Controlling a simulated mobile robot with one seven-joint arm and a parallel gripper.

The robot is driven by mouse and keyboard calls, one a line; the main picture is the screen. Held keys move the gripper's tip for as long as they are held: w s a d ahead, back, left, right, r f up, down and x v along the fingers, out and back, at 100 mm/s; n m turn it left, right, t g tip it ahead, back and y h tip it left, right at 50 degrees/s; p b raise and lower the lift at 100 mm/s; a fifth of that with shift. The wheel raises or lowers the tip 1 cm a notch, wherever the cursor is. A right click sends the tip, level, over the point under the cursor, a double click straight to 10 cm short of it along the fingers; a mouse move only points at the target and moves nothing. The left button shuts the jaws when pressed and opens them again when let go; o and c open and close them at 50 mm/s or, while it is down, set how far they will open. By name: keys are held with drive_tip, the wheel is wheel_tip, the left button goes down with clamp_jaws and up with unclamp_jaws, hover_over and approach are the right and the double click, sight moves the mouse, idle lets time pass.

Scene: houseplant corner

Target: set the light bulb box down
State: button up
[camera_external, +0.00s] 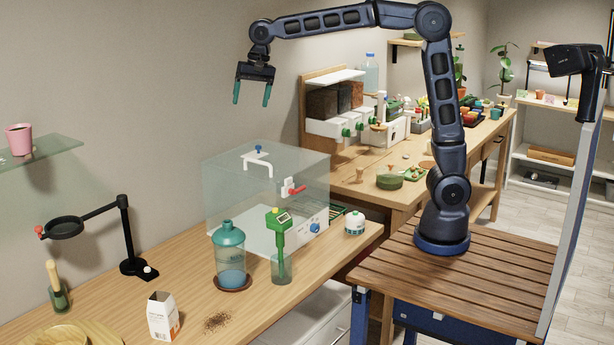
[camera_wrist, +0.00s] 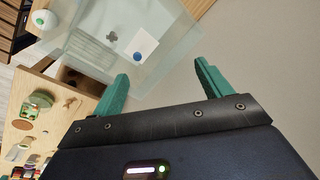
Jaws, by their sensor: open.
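The light bulb box (camera_external: 163,316), a small white carton with an orange patch and printing, stands upright on the wooden bench near its front edge. Nothing touches it. My gripper (camera_external: 252,93) hangs high above the bench, up and to the right of the box, with its green fingers pointing down. The fingers are apart and nothing is between them. The wrist view shows the same open gripper (camera_wrist: 160,88) over the clear case; the box is not in that view.
A clear lidded case (camera_external: 225,190) stands below my gripper. A teal-topped bottle (camera_external: 230,260), a green-handled tool in a glass (camera_external: 279,245) and a magnifier stand (camera_external: 125,235) share the bench (camera_external: 190,270). Brown crumbs (camera_external: 217,321) lie right of the box. A glass shelf (camera_external: 40,151) holds a pink pot.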

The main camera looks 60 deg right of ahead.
drive_tip(key=s+d+n, duration=0.1)
drive_tip(key=s+d, duration=0.3)
drive_tip(key=d, duration=0.3)
drive_tip(key=s+d+n+t, duration=0.1)
drive_tip(key=s+d, duration=0.4)
drive_tip(key=d, duration=0.3)
drive_tip(key=s+d+n, duration=0.1)
drive_tip(key=s+d, duration=0.3)
drive_tip(key=d, duration=0.3)
drive_tip(key=s+d+f+n+t, duration=0.1)
drive_tip(key=s+d+f+n, duration=0.1)
drive_tip(key=s+d+f, duration=0.3)
drive_tip(key=s+d+f+n+h, duration=0.1)
drive_tip(key=s+d+f, duration=0.5)
drive_tip(key=s, duration=0.6)
drive_tip(key=shift+d+f+n+t+h, duration=0.15)
drive_tip(key=shift+d+n+t+h, duration=0.15)
drive_tip(key=shift+d+n+t, duration=0.1)
